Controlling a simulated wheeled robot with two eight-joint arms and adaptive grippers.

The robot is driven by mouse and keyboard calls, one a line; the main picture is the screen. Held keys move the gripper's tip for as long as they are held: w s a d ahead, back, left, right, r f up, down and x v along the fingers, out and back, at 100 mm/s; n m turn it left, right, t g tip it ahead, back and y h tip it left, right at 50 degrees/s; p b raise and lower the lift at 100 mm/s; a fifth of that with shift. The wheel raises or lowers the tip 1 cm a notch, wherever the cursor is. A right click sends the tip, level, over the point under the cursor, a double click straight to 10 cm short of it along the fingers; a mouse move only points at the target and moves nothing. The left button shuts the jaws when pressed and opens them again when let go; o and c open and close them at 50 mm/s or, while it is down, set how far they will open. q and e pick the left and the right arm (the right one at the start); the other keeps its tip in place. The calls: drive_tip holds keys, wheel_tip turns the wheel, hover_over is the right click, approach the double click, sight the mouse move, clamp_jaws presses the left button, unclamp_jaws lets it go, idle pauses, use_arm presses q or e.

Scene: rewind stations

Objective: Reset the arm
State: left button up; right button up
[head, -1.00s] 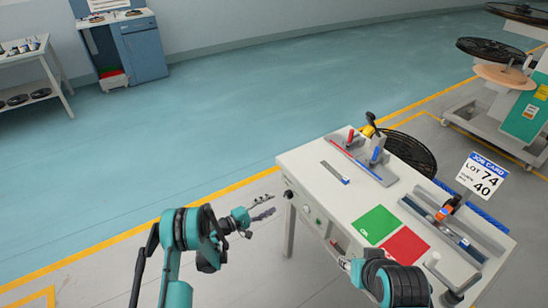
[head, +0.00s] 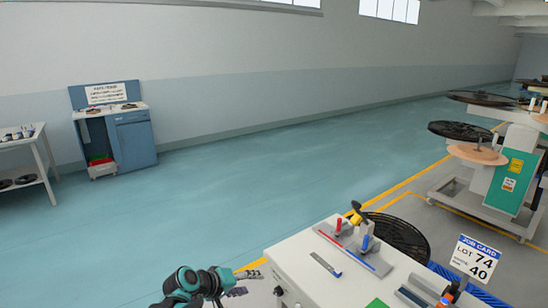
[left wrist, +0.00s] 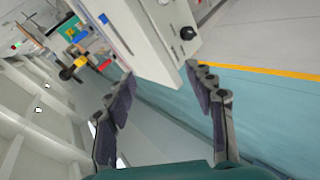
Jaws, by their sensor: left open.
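My left gripper (head: 248,283) is at the bottom of the head view, left of the white workbench (head: 300,262). Its two fingers also show in the left wrist view (left wrist: 165,95), spread wide with nothing between them. The workbench's corner and a black knob appear beyond the fingertips there. The left gripper is apart from the bench. My right gripper is outside the head view.
On the bench are a fixture with red and blue handles (head: 354,247), a blue-tipped strip (head: 325,264) and a job card (head: 475,258). A black reel (head: 398,238) stands behind it. A reel machine (head: 505,165) is at right, a blue cabinet (head: 133,138) at far left. Open floor lies between.

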use_arm(q)
drive_tip(key=s+a+r+m+y, duration=0.1)
drive_tip(key=s+a, duration=0.4)
drive_tip(key=s, duration=0.8)
drive_tip(key=s+a+r+m+y, duration=0.1)
drive_tip(key=s+a+m+y, duration=0.2)
drive_tip(key=s, duration=1)
drive_tip(key=a+y, duration=0.2)
drive_tip(key=y, duration=0.1)
drive_tip(key=shift+s+m, duration=0.15)
drive_tip(key=shift+m, duration=0.15)
drive_tip(key=shift+a, duration=0.1)
